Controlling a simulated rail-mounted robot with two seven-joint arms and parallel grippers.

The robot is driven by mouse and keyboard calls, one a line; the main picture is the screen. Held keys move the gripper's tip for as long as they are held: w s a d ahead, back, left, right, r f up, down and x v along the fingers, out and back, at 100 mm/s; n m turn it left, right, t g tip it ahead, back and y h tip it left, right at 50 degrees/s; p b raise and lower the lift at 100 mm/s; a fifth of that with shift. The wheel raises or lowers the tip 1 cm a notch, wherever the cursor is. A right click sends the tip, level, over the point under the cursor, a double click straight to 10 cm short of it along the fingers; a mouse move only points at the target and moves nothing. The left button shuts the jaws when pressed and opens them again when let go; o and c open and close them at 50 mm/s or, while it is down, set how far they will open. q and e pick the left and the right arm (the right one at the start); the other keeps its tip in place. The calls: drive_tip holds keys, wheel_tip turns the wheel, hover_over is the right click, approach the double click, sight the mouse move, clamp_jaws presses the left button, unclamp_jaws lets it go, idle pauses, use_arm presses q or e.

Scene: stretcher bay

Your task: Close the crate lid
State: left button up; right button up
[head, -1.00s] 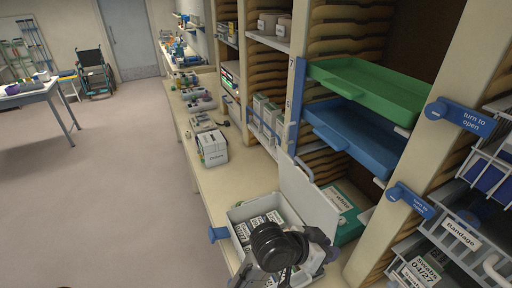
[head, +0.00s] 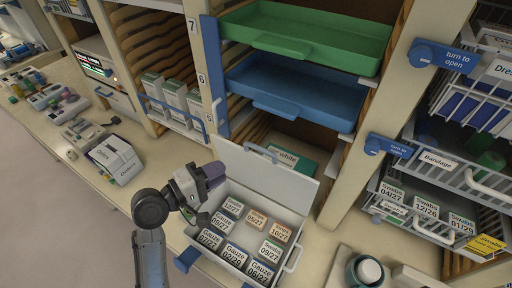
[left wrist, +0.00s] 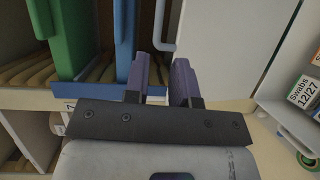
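The crate (head: 284,213) is a light grey box on the counter, filled with labelled Gauze packs and other small packs. Its pale lid (head: 285,186) is open, standing up and leaning back at the rear side, with a grey-blue handle (head: 262,152) on its upper edge. My left gripper (head: 217,172) is beside the lid's left part, above the crate's left side. In the left wrist view its two purple fingers (left wrist: 165,80) are apart with nothing visible between them. The lid (left wrist: 218,50) fills the area right of the fingers there. My right gripper is not in view.
A green tray (head: 310,35) and a blue tray (head: 300,90) jut from the shelf above the lid. A green box (head: 290,158) stands behind the lid. Wire baskets (head: 440,178) are at right, a white box (head: 115,160) at left. A round container (head: 368,272) is at front right.

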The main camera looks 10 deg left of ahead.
sight(261, 148)
use_arm(q)
drive_tip(key=p+x, duration=0.2)
drive_tip(key=x, duration=1)
drive_tip(key=shift+w+a+p, duration=0.1)
drive_tip(key=shift+a+p, duration=0.05)
drive_tip(key=shift+p, duration=0.25)
drive_tip(key=shift+x, duration=0.8)
clamp_jaws()
